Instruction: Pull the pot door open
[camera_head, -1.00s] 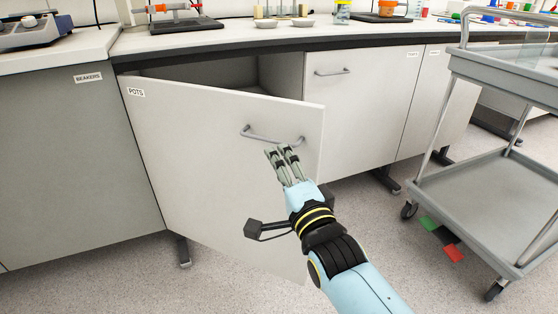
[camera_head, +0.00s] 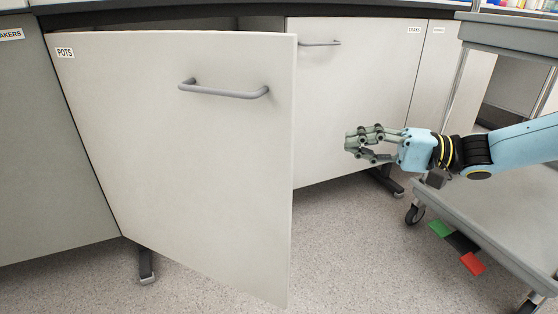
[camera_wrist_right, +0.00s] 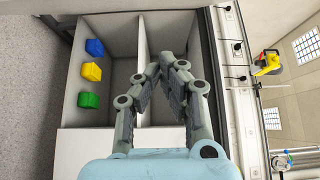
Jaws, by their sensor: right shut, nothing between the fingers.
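The white pot door (camera_head: 180,165), labelled POTS at its upper left, stands partly open, its right edge swung out from the cabinet. Its grey bar handle (camera_head: 224,91) is near the top right corner, with nothing on it. My right gripper (camera_head: 352,143) is shut and empty, to the right of the door's free edge and apart from the handle. In the right wrist view its fingers (camera_wrist_right: 160,72) meet in front of an open cupboard. A blue pot (camera_wrist_right: 95,47), a yellow pot (camera_wrist_right: 91,72) and a green pot (camera_wrist_right: 88,100) show inside. My left gripper is not in view.
A closed white door (camera_head: 345,100) with its own handle (camera_head: 320,43) is behind my right gripper. A grey trolley (camera_head: 510,36) stands at the right. The grey beaker cabinet (camera_head: 45,150) is at the left.

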